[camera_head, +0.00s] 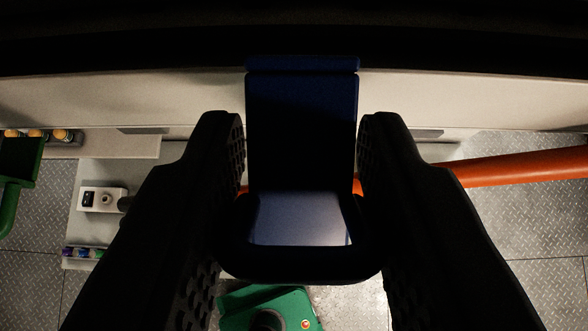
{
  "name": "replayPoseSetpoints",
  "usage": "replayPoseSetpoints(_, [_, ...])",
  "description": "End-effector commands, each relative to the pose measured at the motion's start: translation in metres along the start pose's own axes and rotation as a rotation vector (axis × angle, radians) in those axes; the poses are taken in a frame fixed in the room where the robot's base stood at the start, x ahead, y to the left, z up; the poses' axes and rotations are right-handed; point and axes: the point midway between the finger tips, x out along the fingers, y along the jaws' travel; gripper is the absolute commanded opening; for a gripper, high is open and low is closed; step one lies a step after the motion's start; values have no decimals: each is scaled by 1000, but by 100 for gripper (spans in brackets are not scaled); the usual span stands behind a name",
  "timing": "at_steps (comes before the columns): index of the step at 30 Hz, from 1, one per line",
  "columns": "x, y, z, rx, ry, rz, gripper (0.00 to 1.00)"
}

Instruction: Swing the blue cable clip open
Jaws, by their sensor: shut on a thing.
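The blue cable clip (302,125) is in the middle of the head camera view, a dark blue plate with a narrow strip along its top edge. Its lower part is a dark rounded loop with a pale patch showing in its opening. My gripper (302,150) has one black padded finger on each side of the clip and is shut on it. The orange cable (520,167) comes in from the right and passes behind my right finger. Small orange bits show beside the clip. Deep shadow hides how far the clip stands open.
A pale beam (470,95) crosses behind the clip under a black band. At left are a green part (18,160), a white panel (105,228) with small fittings and several coloured ends. A green block (270,308) sits below my gripper. Diamond-plate metal floor lies underneath.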

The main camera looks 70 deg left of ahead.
Motion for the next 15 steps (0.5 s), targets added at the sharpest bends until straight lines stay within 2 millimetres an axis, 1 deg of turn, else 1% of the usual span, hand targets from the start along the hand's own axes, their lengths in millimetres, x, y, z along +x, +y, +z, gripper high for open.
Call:
replayPoseSetpoints(2, [-1, 2, -1, 2, 5, 3, 0])
replayPoseSetpoints(3, [-1, 2, -1, 2, 5, 3, 40])
replayPoseSetpoints(4, [-1, 2, -1, 1, 5, 2, 44])
replayPoseSetpoints(15, [-3, 0, -1, -1, 3, -1, 44])
